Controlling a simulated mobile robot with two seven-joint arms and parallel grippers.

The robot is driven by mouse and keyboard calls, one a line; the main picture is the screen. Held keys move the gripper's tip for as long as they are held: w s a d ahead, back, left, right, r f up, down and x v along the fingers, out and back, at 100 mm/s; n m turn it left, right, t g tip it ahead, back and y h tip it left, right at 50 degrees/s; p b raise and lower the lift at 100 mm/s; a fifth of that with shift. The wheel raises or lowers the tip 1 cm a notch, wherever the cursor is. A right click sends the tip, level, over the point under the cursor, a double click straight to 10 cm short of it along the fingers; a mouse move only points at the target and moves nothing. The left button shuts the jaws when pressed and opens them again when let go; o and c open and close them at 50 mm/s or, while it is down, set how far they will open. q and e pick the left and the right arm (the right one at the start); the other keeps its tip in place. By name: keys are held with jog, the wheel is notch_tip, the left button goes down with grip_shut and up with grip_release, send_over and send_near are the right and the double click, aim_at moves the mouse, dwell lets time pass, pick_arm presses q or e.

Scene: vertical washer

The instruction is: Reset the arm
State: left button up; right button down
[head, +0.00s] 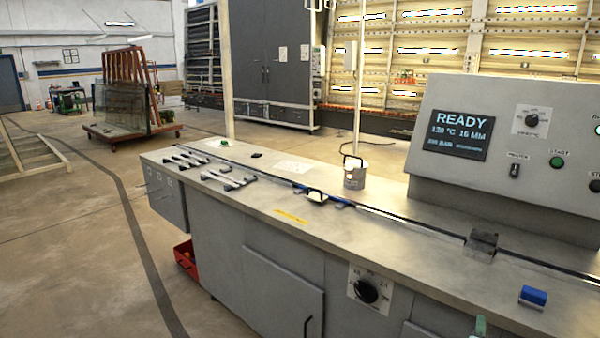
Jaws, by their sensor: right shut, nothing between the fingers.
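Only a small part of my right gripper (480,326) seems to show, as a greenish tip at the bottom edge, in front of the counter's front edge. It is shut with nothing in it, and the rest of it is cut off by the frame. My left gripper is not in view. The grey machine counter (390,238) runs from the left middle to the lower right. Its control panel (545,185) stands at the right, with a screen (459,133) reading READY, knobs and a green START button (557,162).
A dial (367,291) is on the counter's front. A red bin (187,258) sits on the floor. The floor at left is mostly clear.

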jog(key=s+a+f+m+g+y, duration=0.1)
jog(key=s+a+f+y, duration=0.2)
jog(key=s+a+f, duration=0.35)
jog(key=s+a+f+m+g+y, duration=0.1)
jog(key=s+a+f+m+y, duration=0.2)
jog(key=f, duration=0.6)
jog(key=s+a+f+m+g+y, duration=0.1)
jog(key=s+a+f+m+y, duration=0.1)
jog(key=s+a, duration=0.3)
jog(key=s+a+f+m+y, duration=0.3)
jog(key=s+a, duration=0.3)
jog(key=s, duration=0.6)
jog(key=shift+s+a+f+m+g, duration=0.25)
jog(key=shift+f+m+g, duration=0.15)
jog(key=shift+f+m, duration=0.45)
jog(key=shift+d+f, duration=0.1)
